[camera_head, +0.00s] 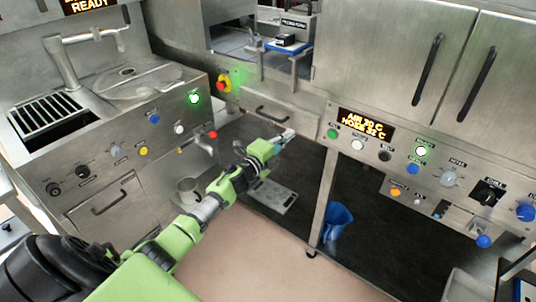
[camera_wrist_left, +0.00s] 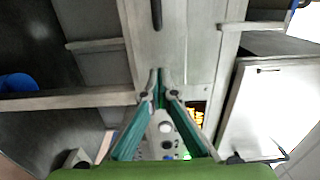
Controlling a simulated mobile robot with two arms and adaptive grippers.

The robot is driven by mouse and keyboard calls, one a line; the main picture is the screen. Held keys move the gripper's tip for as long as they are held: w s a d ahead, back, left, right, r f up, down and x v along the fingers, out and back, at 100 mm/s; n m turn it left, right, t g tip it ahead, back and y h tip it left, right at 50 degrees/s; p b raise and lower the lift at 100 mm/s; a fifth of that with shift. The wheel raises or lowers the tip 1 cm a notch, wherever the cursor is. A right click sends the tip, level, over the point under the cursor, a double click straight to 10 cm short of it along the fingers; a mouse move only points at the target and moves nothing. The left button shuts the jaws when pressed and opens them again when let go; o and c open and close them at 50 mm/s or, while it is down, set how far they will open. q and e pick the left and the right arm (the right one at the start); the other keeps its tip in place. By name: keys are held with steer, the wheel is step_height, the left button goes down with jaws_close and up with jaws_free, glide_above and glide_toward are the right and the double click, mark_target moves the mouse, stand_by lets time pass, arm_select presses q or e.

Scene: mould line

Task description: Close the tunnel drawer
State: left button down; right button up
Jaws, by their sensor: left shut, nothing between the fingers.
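The tunnel drawer (camera_head: 290,114) is the metal front with a dark bar handle (camera_head: 272,114), under the tunnel opening in the head view. How far it stands out is hard to tell. My left gripper (camera_head: 288,134) is shut and empty, in front of the drawer's lower right part, below and right of the handle. Whether the fingertips touch the front cannot be told. In the left wrist view the shut fingers (camera_wrist_left: 160,92) point at a metal panel, with a dark handle (camera_wrist_left: 157,14) beyond them. My right gripper is not in view.
A control panel (camera_head: 430,172) with knobs and lit displays is right of my left gripper. A blue bucket (camera_head: 337,220) stands on the floor below it. Open floor lies in front.

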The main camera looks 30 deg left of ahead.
arm_select(q)
steer(key=s, duration=0.8)
steer(key=s+f+n+g+y, duration=0.1)
steer(key=s+f+n+g, duration=0.35)
steer(key=f, duration=0.75)
steer(key=s+f+n+g+y, duration=0.1)
steer(key=s+f+n, duration=0.1)
steer(key=s+f, duration=0.75)
steer(key=s+f+n+g+y, duration=0.1)
steer(key=s+f+n+g, duration=0.2)
steer(key=f, duration=1.2)
steer(key=s+d+f+n+g, duration=0.2)
steer(key=s+f, duration=0.4)
steer(key=s, duration=0.6)
steer(key=s+d+f+n+g+h, duration=0.1)
steer(key=s+d+f+n+g, duration=0.1)
steer(key=s+d+f, duration=0.5)
steer(key=s+d+f+n+g, duration=0.3)
steer(key=s+f, duration=0.4)
steer(key=s, duration=1.2)
steer(key=shift+s+d+g, duration=0.15)
steer(key=shift+d+g, duration=0.55)
steer(key=shift+g, duration=0.15)
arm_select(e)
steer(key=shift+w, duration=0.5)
